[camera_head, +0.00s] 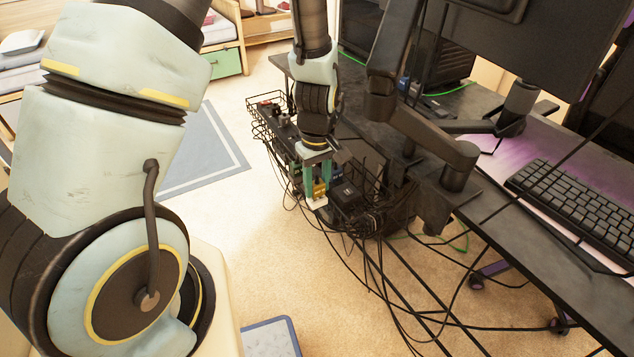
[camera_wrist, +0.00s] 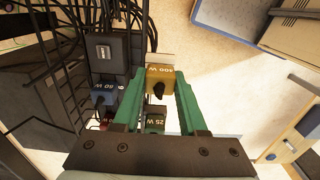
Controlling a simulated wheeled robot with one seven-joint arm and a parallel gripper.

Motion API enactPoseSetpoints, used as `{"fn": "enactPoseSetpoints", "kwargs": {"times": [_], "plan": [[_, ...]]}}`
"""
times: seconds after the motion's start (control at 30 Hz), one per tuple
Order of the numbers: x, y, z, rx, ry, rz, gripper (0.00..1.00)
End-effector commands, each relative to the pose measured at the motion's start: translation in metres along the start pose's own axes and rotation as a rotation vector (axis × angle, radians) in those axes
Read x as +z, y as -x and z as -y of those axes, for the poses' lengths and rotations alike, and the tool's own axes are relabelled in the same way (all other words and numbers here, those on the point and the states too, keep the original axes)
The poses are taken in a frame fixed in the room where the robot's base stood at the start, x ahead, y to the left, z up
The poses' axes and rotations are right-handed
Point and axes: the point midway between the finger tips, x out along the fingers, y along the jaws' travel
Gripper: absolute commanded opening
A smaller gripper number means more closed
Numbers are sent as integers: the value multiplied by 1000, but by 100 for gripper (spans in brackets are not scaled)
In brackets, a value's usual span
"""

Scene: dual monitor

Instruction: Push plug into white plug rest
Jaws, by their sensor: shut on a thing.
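My gripper (camera_head: 316,182) is shut on a yellow plug (camera_head: 320,188) beside the black cable basket under the desk. In the wrist view, the yellow plug (camera_wrist: 160,73) is marked 400 W and sits between my green fingertips (camera_wrist: 160,78), with its dark cable end facing the camera. A white piece (camera_head: 316,203), likely the plug rest, shows just below the plug. In the wrist view, this white piece (camera_wrist: 161,59) shows along the plug's far edge. Whether the plug touches or sits inside it cannot be told.
A blue plug (camera_wrist: 104,93) marked 80 W, a green 25 W plug (camera_wrist: 155,121) and a black adapter (camera_wrist: 103,48) are close by. Loose black cables hang around the basket (camera_head: 268,108). The desk (camera_head: 470,215) and monitor arm (camera_head: 425,135) stand to the right.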

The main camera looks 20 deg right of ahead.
Motion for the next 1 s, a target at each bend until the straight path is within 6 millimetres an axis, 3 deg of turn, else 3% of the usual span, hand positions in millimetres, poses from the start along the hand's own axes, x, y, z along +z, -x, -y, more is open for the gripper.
{"fn": "enactPoseSetpoints", "kwargs": {"times": [0.57, 0.6, 0.87, 1.0], "plan": [[0, -14, 0, 1, 0, -1, 0], [0, -13, 0, 1, 0, -1, 46], [0, -13, 0, 1, 0, -1, 75], [0, -13, 0, 1, 0, 0, 76]]}}
